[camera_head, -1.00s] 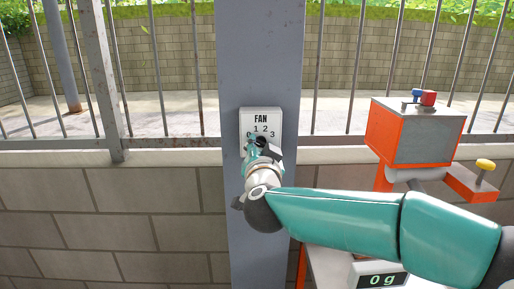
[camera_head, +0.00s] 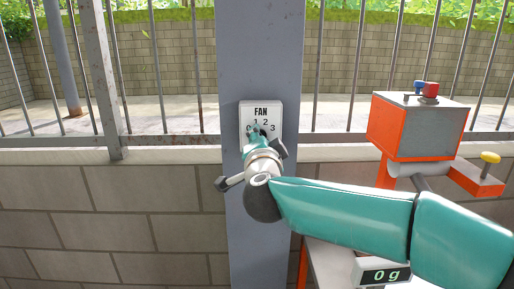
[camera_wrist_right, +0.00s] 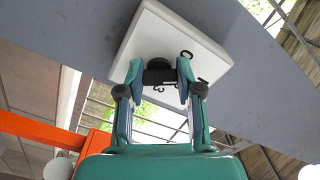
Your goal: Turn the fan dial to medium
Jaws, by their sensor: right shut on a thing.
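The fan control (camera_head: 261,107) is a white plate marked FAN with the numbers 0 to 3, fixed to a grey-blue post. My right gripper (camera_head: 257,134) is at the plate's lower half and covers the dial in the head view. In the right wrist view, the plate (camera_wrist_right: 150,35) is tilted and the black dial (camera_wrist_right: 160,74) sits between the fingertips. My right gripper (camera_wrist_right: 160,80) is shut on the dial, one finger on each side. I cannot tell which number the dial points to. My left gripper is in neither view.
The grey-blue post (camera_head: 262,50) stands before a block wall (camera_head: 130,210) and metal railings. At right is an orange and grey box (camera_head: 415,125) with red and blue parts on top and a yellow knob (camera_head: 490,158) beside it. A display (camera_head: 385,275) below reads 0 g.

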